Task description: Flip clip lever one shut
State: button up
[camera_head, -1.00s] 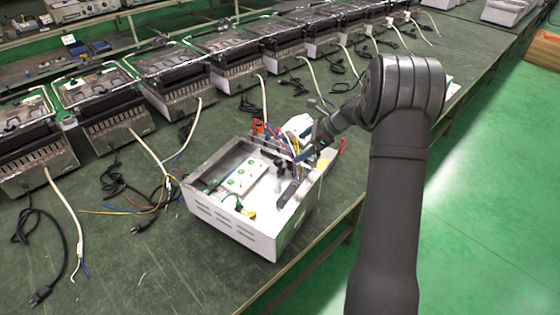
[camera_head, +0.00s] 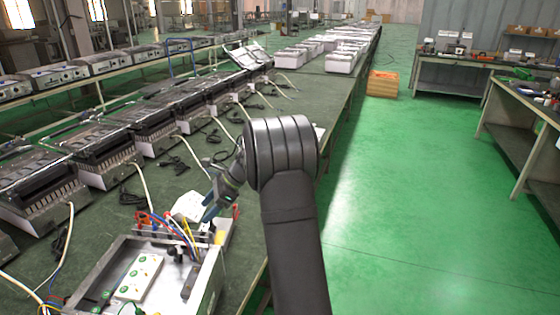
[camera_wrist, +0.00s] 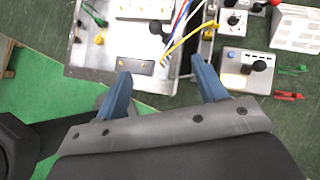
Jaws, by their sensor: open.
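An open metal housing (camera_head: 205,285) stands on the bench at lower left in the head view. Its wall and floor (camera_wrist: 85,60) fill the upper left of the wrist view, with a white terminal block (camera_wrist: 145,10), a dark plate (camera_wrist: 135,66) and coloured wires (camera_wrist: 187,20). Small light units with black knobs or levers (camera_wrist: 260,66) (camera_wrist: 232,19) stand right of it; I cannot tell which is clip lever one. My gripper (camera_wrist: 161,68) is open and empty, its blue fingers apart over the housing's edge. In the head view my gripper (camera_head: 214,208) is partly hidden.
A row of similar appliances (camera_head: 110,145) with cables runs along the bench. The green floor (camera_head: 400,200) right of the bench is open.

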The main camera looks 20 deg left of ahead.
jog(key=c, duration=0.7)
jog(key=shift+s+a+f+h, duration=0.15)
jog(key=shift+s+a+h, duration=0.05)
jog(key=shift+s+h, duration=0.1)
jog(key=c, duration=0.4)
jog(key=s+a+n+t+h, duration=0.1)
jog(key=s+a+f+n+t+h, duration=0.1)
jog(key=n, duration=0.1)
jog(key=s+a+n+h, duration=0.1)
jog(key=shift+f+n+t, duration=0.35)
jog(key=shift+n+t, duration=0.05)
grip_shut()
jog(key=s+a+r+n+t+h, duration=0.2)
jog(key=a+n+t, duration=0.3)
jog(key=a+n, duration=0.1)
jog(key=shift+s+r+n+t, duration=0.3)
jog(key=shift+r+n, duration=0.1)
jog(key=shift+n, duration=0.1)
